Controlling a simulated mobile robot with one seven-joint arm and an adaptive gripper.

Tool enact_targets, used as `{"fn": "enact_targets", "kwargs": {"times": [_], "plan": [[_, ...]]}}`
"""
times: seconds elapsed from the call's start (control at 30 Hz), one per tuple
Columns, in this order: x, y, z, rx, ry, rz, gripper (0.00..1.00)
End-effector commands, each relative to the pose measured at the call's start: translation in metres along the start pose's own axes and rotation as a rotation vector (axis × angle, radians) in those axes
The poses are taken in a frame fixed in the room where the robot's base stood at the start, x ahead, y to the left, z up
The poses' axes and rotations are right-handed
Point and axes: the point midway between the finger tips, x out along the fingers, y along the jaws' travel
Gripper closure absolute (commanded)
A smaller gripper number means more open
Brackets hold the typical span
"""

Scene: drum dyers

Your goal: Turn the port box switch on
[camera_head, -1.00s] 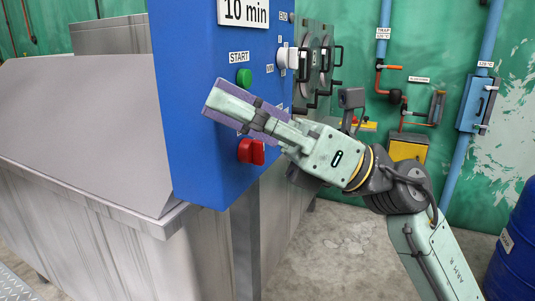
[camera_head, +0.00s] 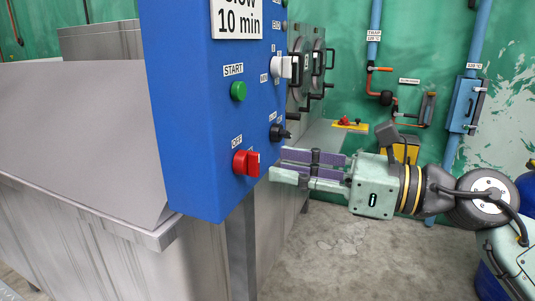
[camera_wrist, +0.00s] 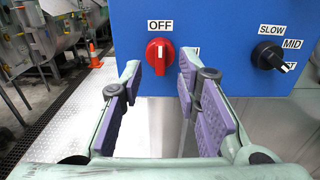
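A red rotary switch (camera_head: 246,163) sits low on the blue control box (camera_head: 195,110). In the wrist view the red switch (camera_wrist: 160,55) has a white line pointing up at its OFF label (camera_wrist: 160,25); another label at its right is mostly hidden by a finger. My gripper (camera_head: 278,163) is at the right of the switch in the head view, level with it and apart from it. In the wrist view my gripper (camera_wrist: 160,72) is open and empty, with its purple-padded fingers on either side of the switch, short of the panel.
A black speed selector (camera_wrist: 268,55) is right of the red switch. A green START button (camera_head: 238,91) and a white-handled knob (camera_head: 289,67) are higher on the box. A steel tank (camera_head: 80,130) stands at the left. A yellow box (camera_head: 398,150) is by the green wall.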

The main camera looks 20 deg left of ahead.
Motion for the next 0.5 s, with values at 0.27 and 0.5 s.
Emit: {"fn": "enact_targets", "kwargs": {"times": [0.27, 0.5], "plan": [[0.036, 0.0, 0.001, 0.0, 0.001, 0.001, 0.7], [0.041, 0.0, 0.0, 0.0, -0.001, 0.0, 0.7]]}}
